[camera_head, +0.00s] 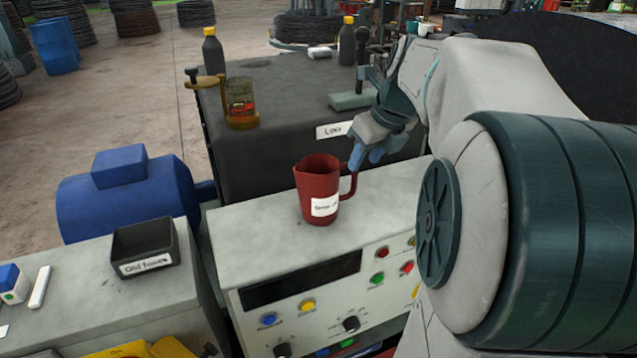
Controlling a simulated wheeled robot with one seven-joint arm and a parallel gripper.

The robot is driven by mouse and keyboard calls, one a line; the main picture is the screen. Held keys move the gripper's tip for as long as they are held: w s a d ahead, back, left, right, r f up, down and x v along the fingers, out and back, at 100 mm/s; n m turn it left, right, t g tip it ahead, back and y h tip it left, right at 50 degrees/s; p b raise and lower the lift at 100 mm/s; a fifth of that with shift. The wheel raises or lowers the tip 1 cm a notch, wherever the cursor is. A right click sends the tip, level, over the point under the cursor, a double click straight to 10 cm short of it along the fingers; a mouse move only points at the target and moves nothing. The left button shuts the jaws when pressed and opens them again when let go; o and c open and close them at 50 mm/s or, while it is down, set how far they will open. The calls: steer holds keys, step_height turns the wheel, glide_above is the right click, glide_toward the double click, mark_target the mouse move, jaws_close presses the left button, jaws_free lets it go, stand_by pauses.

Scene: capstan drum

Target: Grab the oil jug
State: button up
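A dark red jug (314,181) with a white label stands upright on the pale top of a control cabinet (262,232). Its spout points left and its handle is on the right. The label's wording is too small to read surely. My gripper (361,158) comes in from the upper right, its blue fingers at the top of the jug's handle. I cannot tell whether the fingers touch the handle or stand around it, nor how far apart they are.
A black box labelled "Old fuses" (146,248) sits on the left cabinet, near a blue motor (124,198). Behind the jug, a dark bench (275,95) holds a glass container of amber liquid (240,104) and dark yellow-capped bottles (213,53). Buttons and knobs (308,305) cover the cabinet front.

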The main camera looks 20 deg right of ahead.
mark_target(357, 175)
steer(key=shift+x, duration=3.5)
jaws_close()
